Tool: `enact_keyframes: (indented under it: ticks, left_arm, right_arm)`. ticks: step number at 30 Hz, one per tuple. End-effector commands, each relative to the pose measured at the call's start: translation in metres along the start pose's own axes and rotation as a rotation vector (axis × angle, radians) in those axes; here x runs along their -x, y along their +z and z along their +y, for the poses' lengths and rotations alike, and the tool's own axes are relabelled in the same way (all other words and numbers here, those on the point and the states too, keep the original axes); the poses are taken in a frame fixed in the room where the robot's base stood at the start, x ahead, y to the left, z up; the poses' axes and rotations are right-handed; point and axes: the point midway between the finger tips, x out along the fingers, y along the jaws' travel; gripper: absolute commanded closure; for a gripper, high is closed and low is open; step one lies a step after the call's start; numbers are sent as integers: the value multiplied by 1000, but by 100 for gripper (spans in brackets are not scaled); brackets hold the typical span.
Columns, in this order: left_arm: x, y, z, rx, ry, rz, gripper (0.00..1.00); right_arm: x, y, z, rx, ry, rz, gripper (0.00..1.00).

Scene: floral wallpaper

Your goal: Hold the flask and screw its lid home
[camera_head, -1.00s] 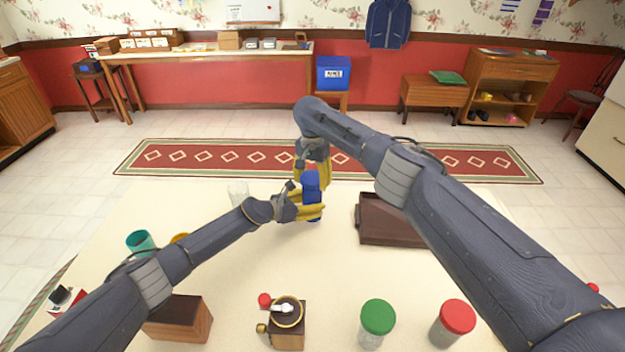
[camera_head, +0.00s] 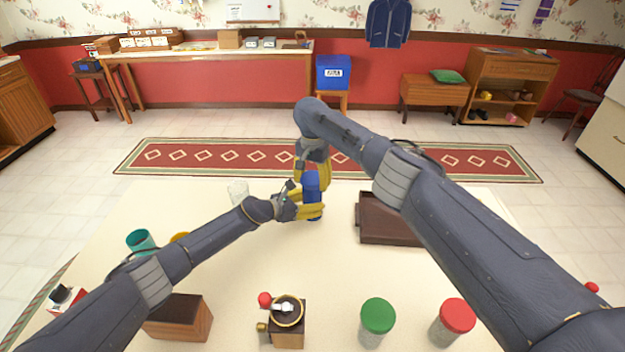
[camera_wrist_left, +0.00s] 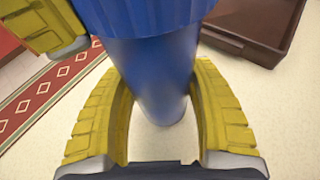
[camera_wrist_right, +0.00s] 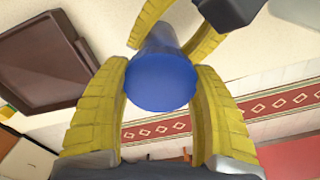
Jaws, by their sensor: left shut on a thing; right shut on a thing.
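The blue flask (camera_head: 314,208) stands upright at the far middle of the table, with its blue lid (camera_head: 311,181) on top. My left gripper (camera_head: 318,211) is shut around the flask body from the left; its yellow fingers are on both sides of the body in the left wrist view (camera_wrist_left: 158,112). My right gripper (camera_head: 312,180) comes from above and is shut on the lid. In the right wrist view the round lid top (camera_wrist_right: 160,80) sits between the yellow fingers. Part of the lid is hidden by the fingers, and I cannot see the threads.
A brown tray (camera_head: 388,238) is just right of the flask. A clear glass (camera_head: 238,192) and a teal cup (camera_head: 140,241) stand left. A wooden grinder (camera_head: 290,335), a green-lidded jar (camera_head: 377,318) and a red-lidded jar (camera_head: 457,318) line the near edge. The table middle is clear.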

Motion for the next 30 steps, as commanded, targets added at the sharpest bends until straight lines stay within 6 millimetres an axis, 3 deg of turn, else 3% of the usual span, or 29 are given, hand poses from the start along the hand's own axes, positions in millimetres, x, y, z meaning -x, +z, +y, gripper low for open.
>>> enact_keyframes:
  ticks: [10,11,17,22,25,30]
  left_arm:
    - [0,-2,0,3,0,2,70]
    - [0,-2,0,3,1,2,70]
    - [0,-1,0,2,1,1,70]
    - [0,-1,1,2,1,1,70]
    - [0,-1,1,1,1,1,70]
    - [0,-1,1,1,2,1,70]
  right_arm:
    - [1,0,0,0,0,1,52]
    - [1,0,0,0,0,1,33]
    - [0,0,0,0,0,1,10]
    - [0,0,0,0,0,0,10]
    - [0,0,0,0,0,0,0]
    - [0,0,0,0,0,0,0]
